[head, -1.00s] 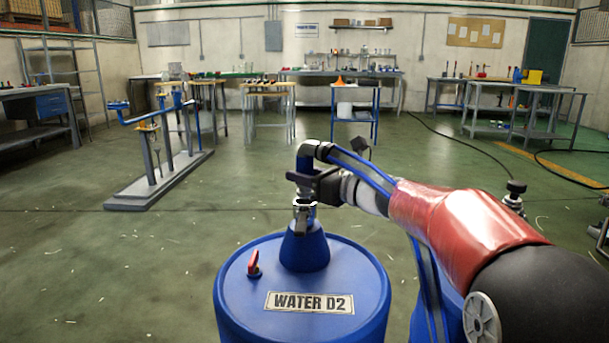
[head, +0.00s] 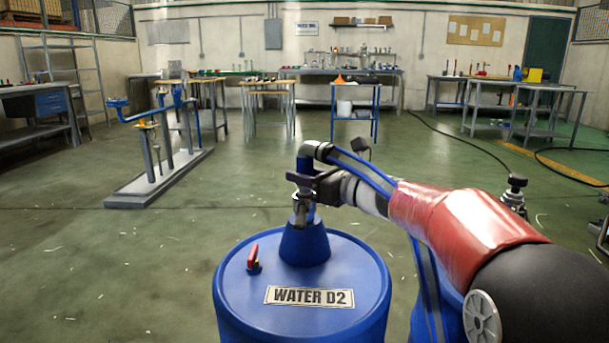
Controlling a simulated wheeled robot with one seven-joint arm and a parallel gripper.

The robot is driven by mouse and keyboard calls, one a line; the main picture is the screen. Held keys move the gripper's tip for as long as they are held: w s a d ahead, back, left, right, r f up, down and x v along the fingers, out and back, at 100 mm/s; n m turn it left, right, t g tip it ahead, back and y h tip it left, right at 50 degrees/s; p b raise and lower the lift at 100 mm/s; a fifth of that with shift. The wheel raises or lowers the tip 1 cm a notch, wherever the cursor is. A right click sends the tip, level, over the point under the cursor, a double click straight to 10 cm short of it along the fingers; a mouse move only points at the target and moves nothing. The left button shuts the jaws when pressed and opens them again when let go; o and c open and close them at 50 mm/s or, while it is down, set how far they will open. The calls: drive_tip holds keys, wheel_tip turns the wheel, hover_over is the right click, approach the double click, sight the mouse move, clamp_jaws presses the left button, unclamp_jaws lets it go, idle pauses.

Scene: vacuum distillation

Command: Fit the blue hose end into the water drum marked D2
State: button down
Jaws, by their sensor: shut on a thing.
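The blue drum labelled WATER D2 (head: 275,318) stands upright at the bottom centre of the head view. A blue cone-shaped neck (head: 304,245) rises from its lid. My gripper (head: 303,197) is directly above the neck, its jaws shut on the blue hose end (head: 305,164). The hose end points down, in line with the neck. A short blue piece shows between the jaws and the neck top. The jaws hide the tip, so I cannot tell how deep it sits in the opening. The blue hose (head: 362,170) runs back along my arm.
A red valve handle (head: 253,260) stands on the lid left of the neck. A grey stand with blue pipes (head: 155,150) is at the left. Workbenches (head: 345,75) line the back wall. The green floor (head: 110,260) left of the drum is clear.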

drive_tip(key=shift+f+b, duration=1.1)
drive_tip(key=shift+f, duration=0.35)
drive_tip(key=c, duration=0.9)
unclamp_jaws()
drive_tip(key=shift+c, duration=0.2)
drive_tip(key=shift+d, duration=0.1)
drive_tip(key=v, duration=0.7)
drive_tip(key=shift+s+d, duration=0.25)
drive_tip(key=shift+s, duration=0.05)
